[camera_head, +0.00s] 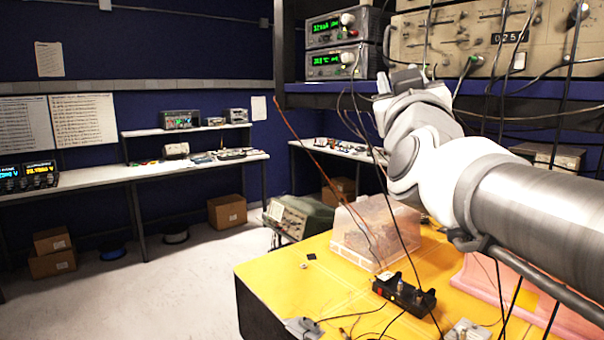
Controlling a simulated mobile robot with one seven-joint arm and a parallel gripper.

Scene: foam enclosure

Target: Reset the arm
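My arm reaches in from the right edge, white with a bare metal link, and stands raised over the yellow table (285,287). Its far end, where my gripper (396,82) is, shows as small grey parts in front of the shelf with the instruments. The fingers are too small and too much covered by the wrist to tell whether they are open or shut. No held object shows.
A clear plastic box (372,232), a black terminal block (404,296) and a pink foam piece (492,290) lie on the table below my arm. Thin cables hang from the instrument shelf (330,100) close to my arm. The floor (165,290) at left is open.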

